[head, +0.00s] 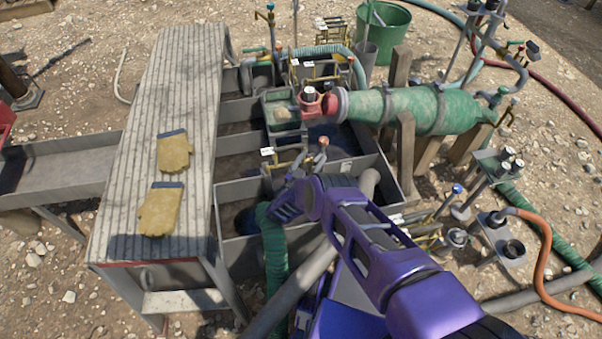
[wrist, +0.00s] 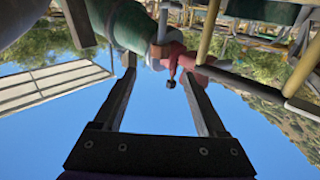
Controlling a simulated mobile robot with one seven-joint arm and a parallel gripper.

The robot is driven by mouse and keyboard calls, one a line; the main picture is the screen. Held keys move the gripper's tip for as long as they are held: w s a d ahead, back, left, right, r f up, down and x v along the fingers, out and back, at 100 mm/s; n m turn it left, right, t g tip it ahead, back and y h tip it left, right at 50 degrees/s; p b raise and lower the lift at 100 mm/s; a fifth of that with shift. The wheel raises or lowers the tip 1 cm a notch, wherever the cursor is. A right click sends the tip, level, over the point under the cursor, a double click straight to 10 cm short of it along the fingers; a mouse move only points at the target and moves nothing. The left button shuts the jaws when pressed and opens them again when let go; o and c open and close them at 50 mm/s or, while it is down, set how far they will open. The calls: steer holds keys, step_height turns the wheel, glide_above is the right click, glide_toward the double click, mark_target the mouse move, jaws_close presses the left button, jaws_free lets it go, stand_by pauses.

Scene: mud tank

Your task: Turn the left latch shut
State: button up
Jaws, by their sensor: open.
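My gripper (head: 291,196) is at the near part of the grey open-topped tank (head: 399,190) in the head view; its fingers are hard to make out there. In the wrist view my gripper (wrist: 160,72) is open, with nothing held between its two fingers. Beyond the fingers is a red fitting (wrist: 178,56) with a dark knob. The red fitting (head: 318,105) sits at the left end of the green cylinder (head: 385,110) in the head view. A yellow bar with a white tag (head: 267,152) is just beyond my gripper. I cannot tell which part is the left latch.
A ridged grey walkway (head: 170,90) with two yellow gloves (head: 173,152) runs left of the tank. A green hose (head: 273,250) and a grey pipe (head: 292,290) lie close to my arm. A green bucket (head: 383,30) stands behind. Valves and an orange hose (head: 543,250) are at right.

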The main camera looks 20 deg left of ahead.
steer(key=s, duration=0.9)
steer(key=shift+a+p, duration=0.45)
steer(key=shift+f, duration=0.1)
steer(key=shift+c, duration=1.3)
steer(key=w+d+f+g+h, duration=0.1)
steer(key=w+d+f+g, duration=0.4)
steer(key=w+f, duration=0.1)
steer(key=shift+d, duration=0.4)
jaws_close()
steer(key=w+d+f+m+g+y, duration=0.1)
steer(key=w+d+f+g+y, duration=0.1)
steer(key=d+f+g+y, duration=0.45)
steer(key=w+d+r+m+g+y, duration=0.25)
steer(key=r+g+y, duration=0.2)
steer(key=r, duration=0.95)
steer(key=w+a+f+t+b, duration=0.1)
steer(key=w+a+f+b, duration=0.3)
steer(key=a+f, duration=0.3)
steer(key=shift+w+a+n+y, duration=0.3)
steer(key=shift+a+n, duration=0.15)
steer(key=shift+a, duration=1.1)
